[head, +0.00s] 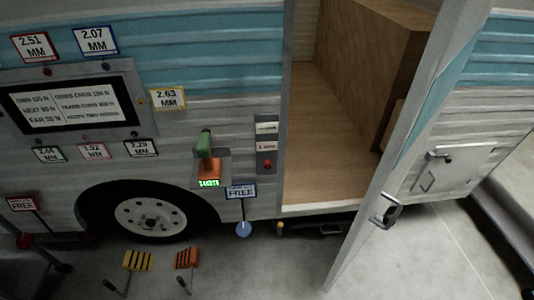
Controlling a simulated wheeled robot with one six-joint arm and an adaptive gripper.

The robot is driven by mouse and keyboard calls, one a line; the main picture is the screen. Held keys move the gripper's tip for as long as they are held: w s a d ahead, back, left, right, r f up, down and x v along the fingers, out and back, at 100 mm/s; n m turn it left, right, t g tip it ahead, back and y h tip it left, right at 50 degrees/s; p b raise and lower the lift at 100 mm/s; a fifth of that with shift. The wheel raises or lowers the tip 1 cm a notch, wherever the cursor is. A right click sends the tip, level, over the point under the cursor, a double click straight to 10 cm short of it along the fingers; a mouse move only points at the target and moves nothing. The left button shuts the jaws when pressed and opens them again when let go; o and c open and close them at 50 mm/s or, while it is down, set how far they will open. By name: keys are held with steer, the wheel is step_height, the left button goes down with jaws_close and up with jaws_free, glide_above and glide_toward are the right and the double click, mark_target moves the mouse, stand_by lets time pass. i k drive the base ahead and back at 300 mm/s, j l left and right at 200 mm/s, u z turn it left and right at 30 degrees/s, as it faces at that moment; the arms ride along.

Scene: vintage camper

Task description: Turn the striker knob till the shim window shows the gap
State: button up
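A narrow grey panel (266,145) is fixed to the camper wall just left of the open doorway. It carries a small pale window (266,128), a second label strip below it, and a small red knob (267,164) near its bottom. I cannot tell for sure which part is the striker knob or the shim window, and the writing there is too small to read. The camper door (400,150) stands open, with a metal handle (387,210) near its lower edge. My gripper is not in view.
A green-handled orange device (208,165) with a lit green readout juts out left of the panel. A "FREE" sign (241,191) stands above a blue ball. Millimetre tags surround a wall screen (70,104). Yellow (138,260) and orange (187,257) striped pieces stand low in front.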

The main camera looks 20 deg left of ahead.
mark_target(267, 165)
steer(key=i+l+u, duration=0.1)
steer(key=i+u, duration=0.3)
steer(key=i, duration=0.5)
